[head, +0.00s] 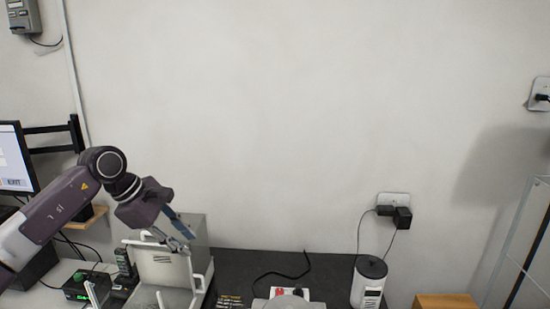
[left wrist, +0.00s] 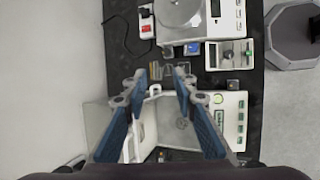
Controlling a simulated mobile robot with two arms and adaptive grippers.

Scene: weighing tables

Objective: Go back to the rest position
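My left gripper (head: 180,236) hangs from the arm that comes in from the left in the head view. It is above the boxy white balance (head: 165,270) on the dark table. In the left wrist view the two blue fingers of my left gripper (left wrist: 155,73) stand apart with nothing held between them. The same balance, with its green buttons (left wrist: 229,125), lies below the fingers there. My right gripper is not in view.
The dark tabletop (head: 240,262) also bears a white cylindrical device (head: 369,283). The left wrist view shows a round-pan balance (left wrist: 215,25), a smaller scale (left wrist: 228,55) and a power strip (left wrist: 147,22). A monitor (head: 14,158) stands left.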

